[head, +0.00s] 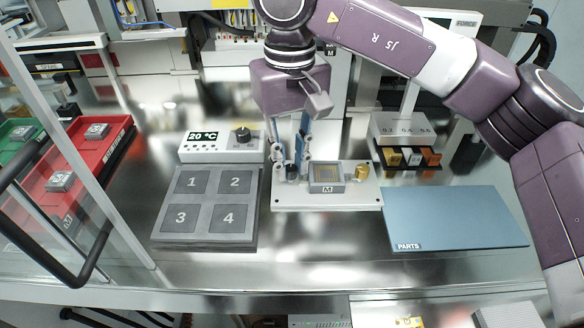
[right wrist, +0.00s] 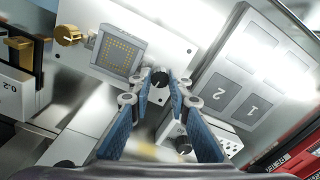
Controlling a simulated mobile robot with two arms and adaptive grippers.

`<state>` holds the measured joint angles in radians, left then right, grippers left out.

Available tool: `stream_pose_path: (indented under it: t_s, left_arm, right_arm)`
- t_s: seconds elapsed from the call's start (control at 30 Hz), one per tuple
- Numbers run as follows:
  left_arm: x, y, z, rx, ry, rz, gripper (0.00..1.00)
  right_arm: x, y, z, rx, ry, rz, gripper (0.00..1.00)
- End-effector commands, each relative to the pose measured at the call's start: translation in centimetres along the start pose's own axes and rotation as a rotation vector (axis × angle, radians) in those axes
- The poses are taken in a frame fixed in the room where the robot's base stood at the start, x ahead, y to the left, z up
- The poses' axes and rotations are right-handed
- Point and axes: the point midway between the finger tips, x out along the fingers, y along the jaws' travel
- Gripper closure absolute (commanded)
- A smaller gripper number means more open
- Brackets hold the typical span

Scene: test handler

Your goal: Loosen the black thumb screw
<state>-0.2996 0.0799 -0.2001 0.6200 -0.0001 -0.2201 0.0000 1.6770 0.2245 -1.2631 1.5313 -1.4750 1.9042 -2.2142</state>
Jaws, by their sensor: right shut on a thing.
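The black thumb screw (right wrist: 160,79) stands on the white fixture plate (head: 325,202), beside the grey square socket (head: 326,177). My right gripper (head: 291,168) reaches down from above, and its blue fingers are shut on the thumb screw. In the right wrist view the fingertips (right wrist: 161,84) lie on either side of the screw's black head. The fingers partly hide the screw in the head view. A brass knob (head: 361,171) stands on the same plate, to the right of the socket. My left gripper is not in view.
A grey tray with numbered pockets (head: 209,200) lies to the left, with a temperature box (head: 222,147) behind it. A blue parts mat (head: 456,216) lies to the right. Weights in a rack (head: 411,156) stand behind the mat. Red bins (head: 85,160) are at far left.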

Motion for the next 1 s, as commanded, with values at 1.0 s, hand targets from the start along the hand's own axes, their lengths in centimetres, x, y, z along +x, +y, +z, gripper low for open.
stream_pose_path:
  t_s: [1.0]
  left_arm:
    - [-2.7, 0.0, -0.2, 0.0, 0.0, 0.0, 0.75]
  right_arm:
    - [-3.8, 0.0, 0.0, -0.125, 0.0, 0.0, 0.76]
